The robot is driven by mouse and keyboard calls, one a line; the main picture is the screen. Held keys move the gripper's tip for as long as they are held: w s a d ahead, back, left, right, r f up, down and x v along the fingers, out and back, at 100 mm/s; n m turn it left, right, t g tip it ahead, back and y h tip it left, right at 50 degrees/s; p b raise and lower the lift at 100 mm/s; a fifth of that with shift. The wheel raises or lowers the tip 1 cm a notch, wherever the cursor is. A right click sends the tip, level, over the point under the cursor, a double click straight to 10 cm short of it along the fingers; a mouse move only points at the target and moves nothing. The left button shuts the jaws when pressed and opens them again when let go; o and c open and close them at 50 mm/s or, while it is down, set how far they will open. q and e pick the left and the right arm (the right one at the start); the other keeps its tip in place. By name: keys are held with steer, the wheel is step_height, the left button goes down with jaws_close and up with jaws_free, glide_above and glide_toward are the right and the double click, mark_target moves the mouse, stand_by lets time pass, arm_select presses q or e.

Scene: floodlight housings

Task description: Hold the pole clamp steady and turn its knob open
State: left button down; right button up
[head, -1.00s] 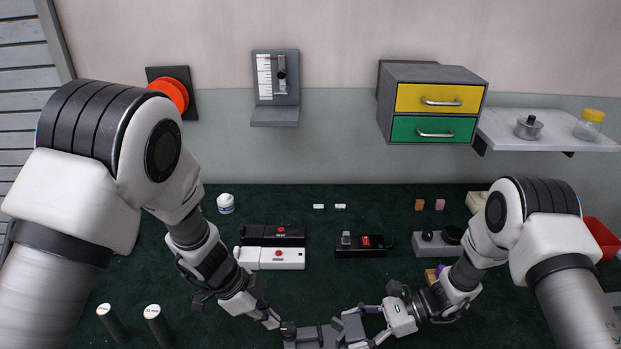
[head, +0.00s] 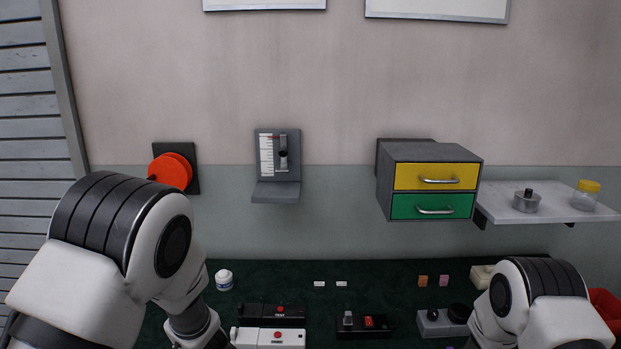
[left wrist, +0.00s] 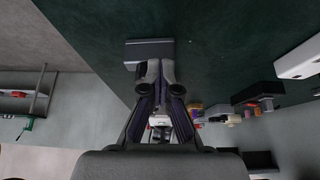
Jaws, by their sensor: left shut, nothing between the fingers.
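The head view now looks higher, and the pole clamp and both grippers lie below its lower edge. In the left wrist view my left gripper (left wrist: 154,74) is shut with nothing between its fingers. Just beyond its dark fingertips is a grey block (left wrist: 149,48), which looks like part of the pole clamp. The fingers cover its near side. I cannot tell whether they touch it, and I cannot make out the knob. My right gripper cannot be made out in either view.
On the dark green bench stand a black switch box (head: 276,311), a white one (head: 279,338), a white jar (head: 224,280) and a grey box with a black knob (head: 436,322). A drawer cabinet (head: 432,152), a shelf (head: 548,207) and an orange knob (head: 171,172) are on the wall.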

arm_select(q)
steer(key=shift+s+d, duration=0.15)
steer(key=shift+d, duration=0.2)
stand_by(0.4)
steer(key=shift+s+a, duration=0.1)
steer(key=shift+s, duration=0.25)
arm_select(e)
steer(key=shift+w, duration=0.1)
arm_select(q)
steer(key=shift+s, duration=0.35)
steer(key=shift+s, duration=0.2)
arm_select(e)
steer(key=shift+o, duration=0.2)
